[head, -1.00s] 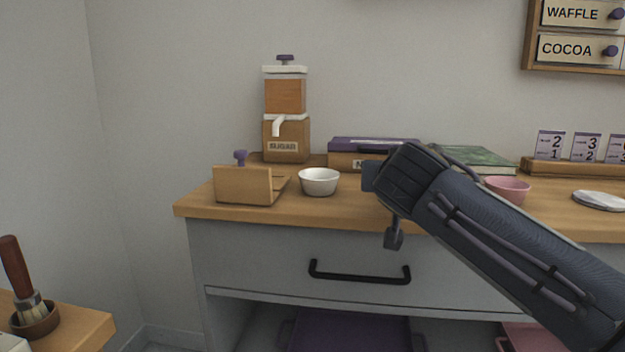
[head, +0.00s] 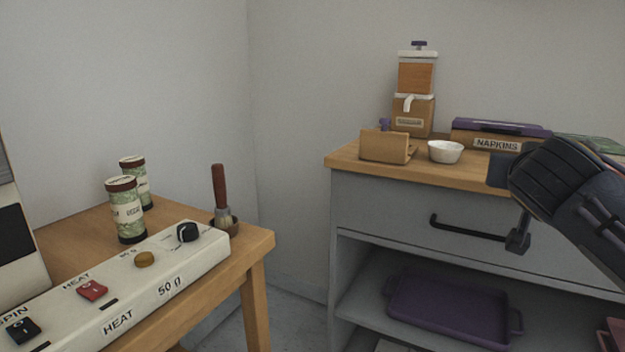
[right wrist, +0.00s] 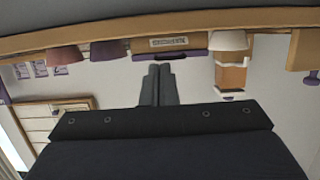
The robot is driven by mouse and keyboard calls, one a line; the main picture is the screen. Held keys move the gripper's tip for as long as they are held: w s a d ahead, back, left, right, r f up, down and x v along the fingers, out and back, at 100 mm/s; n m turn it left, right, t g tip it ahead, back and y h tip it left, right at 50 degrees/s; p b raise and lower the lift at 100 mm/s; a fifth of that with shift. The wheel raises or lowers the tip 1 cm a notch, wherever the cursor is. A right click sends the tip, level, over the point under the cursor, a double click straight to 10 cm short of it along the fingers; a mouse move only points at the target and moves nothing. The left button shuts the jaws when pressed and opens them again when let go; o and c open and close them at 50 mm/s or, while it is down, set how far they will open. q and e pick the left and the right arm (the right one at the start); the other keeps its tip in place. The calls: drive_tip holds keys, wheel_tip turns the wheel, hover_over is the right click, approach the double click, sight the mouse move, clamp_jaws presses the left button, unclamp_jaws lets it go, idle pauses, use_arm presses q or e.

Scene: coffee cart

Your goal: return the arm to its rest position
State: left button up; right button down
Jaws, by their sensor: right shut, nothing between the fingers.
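My right arm comes in from the right in the head view, in front of the grey cabinet (head: 385,215). My right gripper (head: 498,170) is at its end, by the front edge of the cabinet's wooden top. In the right wrist view, my right gripper (right wrist: 158,72) shows two dark fingers together with nothing between them. That view is upside down, with the counter edge along the top. My left gripper is not in view.
On the cabinet stand a sugar dispenser (head: 417,80), a wooden holder (head: 384,146), a white bowl (head: 445,151) and a napkins box (head: 497,144). A purple tray (head: 445,308) lies below. At left, a table (head: 258,242) holds jars, a brush (head: 219,190) and a control panel (head: 160,264).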

drive_tip(key=s+a+f+n+g+y+p, duration=0.15)
drive_tip(key=s+a+f+y, duration=0.25)
drive_tip(key=s+f, duration=0.55)
drive_tip(key=s+a+f+n+g+y+p, duration=0.1)
drive_tip(key=s+a+f+g+y+p, duration=0.15)
drive_tip(key=s+a+f, duration=0.5)
drive_tip(key=s+a+f+n+g+y+p, duration=0.1)
drive_tip(key=s+a+f+g+y, duration=0.3)
drive_tip(key=s+f, duration=0.7)
wheel_tip(320, 180, up, 37)
drive_tip(key=w+d+p, duration=0.1)
drive_tip(key=d+p, duration=0.1)
drive_tip(key=p, duration=3.5)
drive_tip(key=shift+d+p, duration=0.3)
drive_tip(key=shift+p, duration=0.05)
drive_tip(key=shift+w+f+n, duration=0.1)
drive_tip(key=shift+n, duration=0.15)
